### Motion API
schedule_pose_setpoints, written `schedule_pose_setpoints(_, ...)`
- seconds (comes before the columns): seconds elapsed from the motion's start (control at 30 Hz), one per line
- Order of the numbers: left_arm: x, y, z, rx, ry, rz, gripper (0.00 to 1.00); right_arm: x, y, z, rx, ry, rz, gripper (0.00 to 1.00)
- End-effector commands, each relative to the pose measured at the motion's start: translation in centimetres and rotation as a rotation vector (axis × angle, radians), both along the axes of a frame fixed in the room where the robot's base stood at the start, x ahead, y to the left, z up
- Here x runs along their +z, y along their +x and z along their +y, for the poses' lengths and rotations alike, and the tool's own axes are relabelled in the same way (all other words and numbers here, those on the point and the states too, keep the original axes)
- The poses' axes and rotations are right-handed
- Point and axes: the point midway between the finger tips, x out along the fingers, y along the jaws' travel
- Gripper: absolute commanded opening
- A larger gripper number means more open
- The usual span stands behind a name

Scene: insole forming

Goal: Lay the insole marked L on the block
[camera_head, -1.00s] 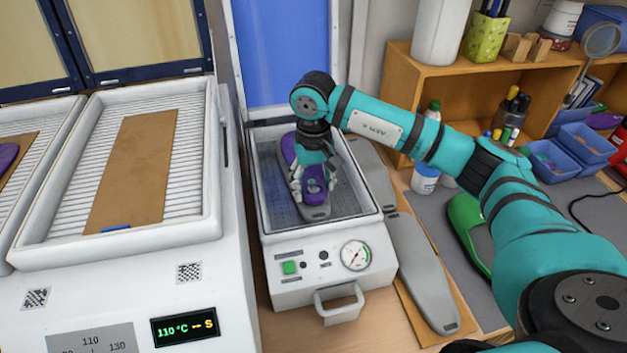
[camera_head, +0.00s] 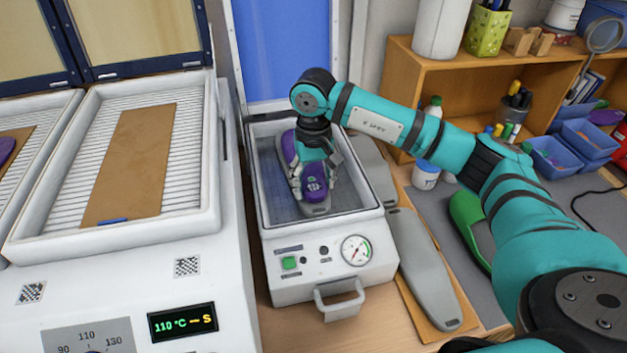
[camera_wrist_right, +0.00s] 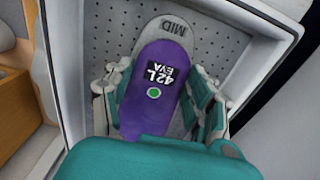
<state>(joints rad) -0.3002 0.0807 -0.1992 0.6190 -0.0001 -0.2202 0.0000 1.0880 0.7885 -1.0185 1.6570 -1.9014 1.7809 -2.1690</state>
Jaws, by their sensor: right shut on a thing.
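The purple insole (camera_wrist_right: 137,108) carries a black label reading 42L EVA and a green dot in the right wrist view. It also shows in the head view (camera_head: 319,184). It lies along the grey block (camera_wrist_right: 178,22), which is marked MID; the block's rounded end shows past the insole. The block's near tip (camera_head: 316,210) shows in the head view. My right gripper (camera_wrist_right: 157,103) has its fingers on both long sides of the insole and is shut on it. Whether the insole rests fully on the block is unclear. My left gripper is out of view.
The block sits in an open press tray (camera_head: 374,222) with a blue lid raised behind. A heater (camera_head: 212,215) with a brown sheet (camera_head: 130,165) stands left. Grey blocks (camera_head: 425,265) lie right of the press. A wooden shelf (camera_head: 400,100) stands behind right.

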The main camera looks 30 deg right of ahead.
Motion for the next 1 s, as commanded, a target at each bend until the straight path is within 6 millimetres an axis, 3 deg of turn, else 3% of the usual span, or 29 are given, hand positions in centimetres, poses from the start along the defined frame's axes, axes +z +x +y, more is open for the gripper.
schedule_pose_setpoints(0.37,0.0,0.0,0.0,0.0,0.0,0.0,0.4,0.0,0.0,0.0,0.0,0.0,0.0,0.36)
schedule_pose_setpoints(0.4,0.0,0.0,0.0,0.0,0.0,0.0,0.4,0.0,0.0,0.0,0.0,0.0,0.0,0.59)
schedule_pose_setpoints(0.6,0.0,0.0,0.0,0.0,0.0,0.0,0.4,0.0,0.0,0.0,0.0,0.0,0.0,0.84)
schedule_pose_setpoints(0.87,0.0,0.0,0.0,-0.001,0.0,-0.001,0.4,0.1,0.0,0.0,0.0,0.0,0.0,0.84)
schedule_pose_setpoints(1.0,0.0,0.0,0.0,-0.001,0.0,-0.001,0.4,1.2,0.1,0.0,-0.001,0.0,-0.004,0.84)
